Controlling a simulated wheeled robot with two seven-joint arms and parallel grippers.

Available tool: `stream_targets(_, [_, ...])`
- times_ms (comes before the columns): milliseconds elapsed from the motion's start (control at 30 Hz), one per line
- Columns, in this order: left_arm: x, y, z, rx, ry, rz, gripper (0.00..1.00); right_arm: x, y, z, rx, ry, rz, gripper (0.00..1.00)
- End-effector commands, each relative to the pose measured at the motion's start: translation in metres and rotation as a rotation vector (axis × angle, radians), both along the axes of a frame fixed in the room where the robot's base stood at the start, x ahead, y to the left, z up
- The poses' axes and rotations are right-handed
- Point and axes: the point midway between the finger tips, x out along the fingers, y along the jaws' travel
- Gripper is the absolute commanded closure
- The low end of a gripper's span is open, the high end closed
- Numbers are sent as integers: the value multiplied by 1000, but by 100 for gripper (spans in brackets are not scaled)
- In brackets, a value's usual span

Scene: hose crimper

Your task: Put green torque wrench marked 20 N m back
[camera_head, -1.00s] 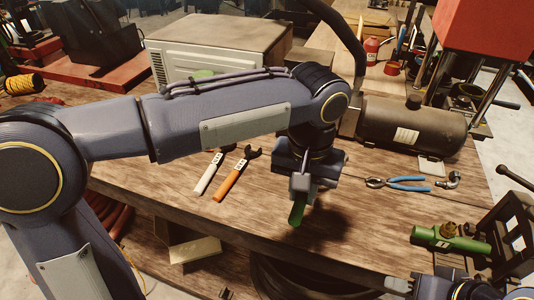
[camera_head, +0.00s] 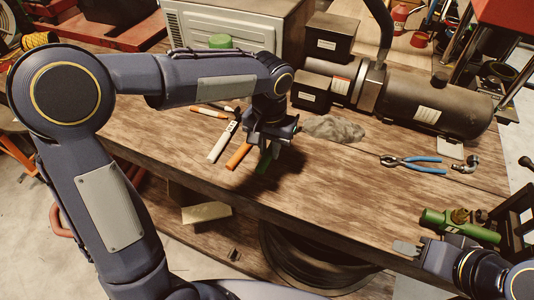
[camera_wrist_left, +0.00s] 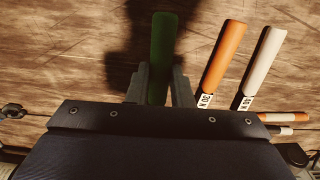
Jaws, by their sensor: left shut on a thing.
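My left gripper (camera_head: 268,146) is shut on the green torque wrench (camera_head: 264,164) above the workbench. In the left wrist view, the wrench's green handle (camera_wrist_left: 161,58) sticks out between the fingers (camera_wrist_left: 160,88); its head and marking are hidden. An orange-handled wrench (camera_head: 238,156) lies just left of the gripper in the head view, with a white-handled one (camera_head: 221,144) beside it. Both show right of the green handle in the left wrist view, orange (camera_wrist_left: 224,55) nearer and white (camera_wrist_left: 264,60) farther. My right gripper (camera_head: 410,254) is at the lower right; its jaw opening is unclear.
Two more handles (camera_head: 210,112) lie behind, partly under my left arm. A grey rag (camera_head: 334,129), blue pliers (camera_head: 412,163) and a small fitting (camera_head: 466,164) lie to the right. A dark cylindrical machine (camera_head: 420,103) stands behind. A green valve-like part (camera_head: 458,224) is at right.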

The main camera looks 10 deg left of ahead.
Motion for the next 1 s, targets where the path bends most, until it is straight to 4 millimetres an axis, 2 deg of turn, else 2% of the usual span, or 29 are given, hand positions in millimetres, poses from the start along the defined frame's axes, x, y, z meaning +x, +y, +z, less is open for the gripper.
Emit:
stream_targets(100, [5, 8, -10, 1, 2, 1, 100, 0, 0, 2, 0, 0, 0, 64])
stream_targets(300, [4, 7, -37, 1, 2, -2, 100, 0, 0, 2, 0, 0, 0, 64])
stream_targets(700, [5, 7, -44, 0, -1, -1, 100, 0, 0, -2, 0, 0, 0, 64])
stream_targets(733, [4, 7, -43, 1, 0, -1, 77, 0, 0, -1, 0, 0, 0, 64])
stream_targets(867, [4, 7, -43, 0, 0, -1, 60, 0, 0, 0, 0, 0, 0, 64])
stream_targets(1000, [4, 7, -42, 1, 0, -1, 58, 0, 0, 0, 0, 0, 0, 64])
